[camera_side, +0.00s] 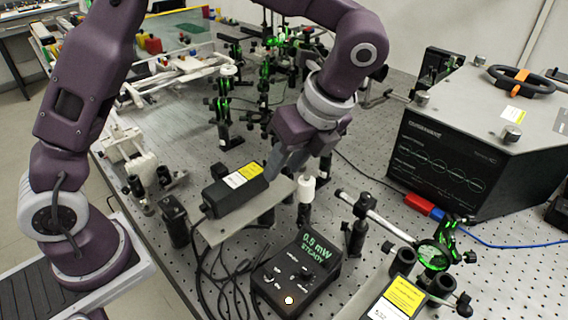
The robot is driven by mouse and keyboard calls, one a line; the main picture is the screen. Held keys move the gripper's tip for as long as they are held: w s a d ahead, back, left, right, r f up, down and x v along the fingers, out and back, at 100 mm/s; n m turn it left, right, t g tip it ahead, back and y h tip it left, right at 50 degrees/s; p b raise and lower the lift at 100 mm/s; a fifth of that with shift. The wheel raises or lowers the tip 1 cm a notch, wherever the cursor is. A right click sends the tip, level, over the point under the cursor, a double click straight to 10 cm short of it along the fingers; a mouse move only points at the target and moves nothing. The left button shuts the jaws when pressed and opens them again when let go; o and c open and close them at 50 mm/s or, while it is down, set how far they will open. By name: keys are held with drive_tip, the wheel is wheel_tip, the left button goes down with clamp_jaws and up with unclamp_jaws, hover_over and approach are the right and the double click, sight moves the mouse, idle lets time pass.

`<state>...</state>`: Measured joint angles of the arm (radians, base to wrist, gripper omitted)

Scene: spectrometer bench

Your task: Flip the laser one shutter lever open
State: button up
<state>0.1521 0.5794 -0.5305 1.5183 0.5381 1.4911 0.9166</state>
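A black laser box (236,196) with a white and yellow label sits on a grey plate (214,232) left of centre. My gripper (292,170) points down at the right end of this box, close to its front face. I cannot tell whether it touches the box. The grey fingers are small and partly overlap the scene behind, so their opening is unclear. A shutter lever cannot be made out; the laser's front end is partly hidden by my gripper. A second black box with a yellow label (402,298) is at the bottom right; I cannot tell which is laser one.
A white-topped post (307,188) stands just right of my gripper. A power meter (297,272) reading 0.5 mW sits in front. A large black instrument (450,160) is at the right. Several optic mounts with green glow stand behind. Cables hang left of the meter.

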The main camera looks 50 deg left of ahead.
drive_tip(key=shift+a+f, duration=0.15)
drive_tip(key=shift+f, duration=0.15)
clamp_jaws()
drive_tip(key=shift+d+f+y, duration=0.25)
drive_tip(key=shift+y, duration=0.65)
unclamp_jaws()
